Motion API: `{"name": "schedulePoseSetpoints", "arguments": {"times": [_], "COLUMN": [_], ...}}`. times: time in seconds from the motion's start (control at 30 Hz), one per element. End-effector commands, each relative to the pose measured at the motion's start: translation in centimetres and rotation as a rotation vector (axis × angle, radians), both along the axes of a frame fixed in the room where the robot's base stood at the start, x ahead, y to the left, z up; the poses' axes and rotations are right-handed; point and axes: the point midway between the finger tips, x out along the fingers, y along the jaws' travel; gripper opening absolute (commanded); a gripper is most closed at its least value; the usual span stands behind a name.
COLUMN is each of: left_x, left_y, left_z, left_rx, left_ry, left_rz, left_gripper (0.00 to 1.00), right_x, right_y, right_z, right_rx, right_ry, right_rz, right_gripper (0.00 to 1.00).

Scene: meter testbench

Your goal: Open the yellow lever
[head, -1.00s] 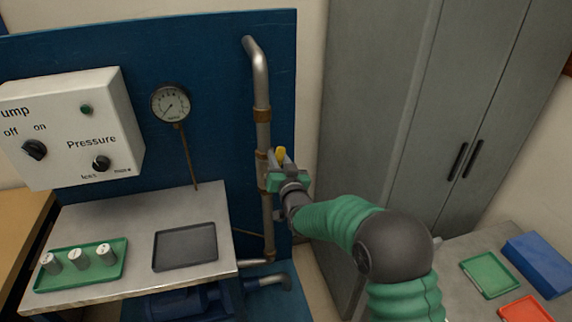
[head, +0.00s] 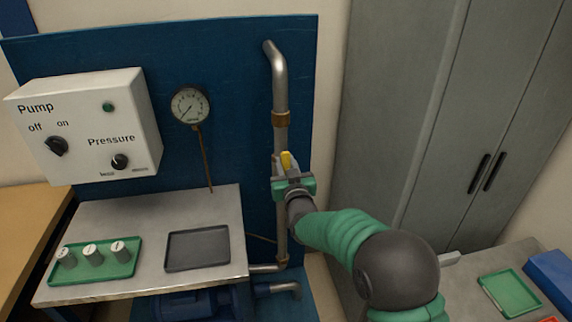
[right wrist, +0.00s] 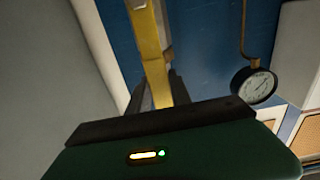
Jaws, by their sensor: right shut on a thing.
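The yellow lever (head: 287,160) is on the vertical metal pipe (head: 280,85) in front of the blue panel. Only its upper end shows above my gripper in the head view. My right gripper (head: 284,170) is at the lever, close in front of the pipe. In the right wrist view the yellow lever (right wrist: 150,50) runs down between the dark fingers of the gripper (right wrist: 158,90), which are shut on it. The gripper body hides the lever's lower part and the valve in the head view. My left gripper is not in view.
A pressure gauge (head: 190,106) and a white control box (head: 85,125) are on the panel to the left. A metal table holds a green tray (head: 95,262) with several weights and an empty dark tray (head: 197,250). A grey cabinet (head: 420,110) stands to the right.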

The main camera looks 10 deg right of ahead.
Motion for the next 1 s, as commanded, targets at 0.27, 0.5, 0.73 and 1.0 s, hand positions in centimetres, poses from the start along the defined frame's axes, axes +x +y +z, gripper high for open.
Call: {"name": "schedulePoseSetpoints", "arguments": {"times": [0.27, 0.5, 0.73, 1.0], "left_x": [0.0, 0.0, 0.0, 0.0], "left_y": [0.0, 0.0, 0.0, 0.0], "left_z": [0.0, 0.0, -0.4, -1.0], "left_rx": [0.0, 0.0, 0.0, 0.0], "left_ry": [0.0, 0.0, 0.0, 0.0], "left_rz": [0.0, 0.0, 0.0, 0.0], "left_gripper": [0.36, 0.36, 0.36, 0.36], "right_x": [-0.1, -0.1, -3.2, -11.2], "right_y": [0.1, 0.1, 0.0, -0.2], "right_z": [-0.3, -0.2, -0.2, -0.3], "right_rx": [-0.002, -0.001, -0.001, -0.002], "right_ry": [0.006, 0.003, 0.004, 0.005], "right_rz": [0.003, 0.002, 0.003, 0.004], "right_gripper": [0.46, 0.46, 0.46, 0.46]}}
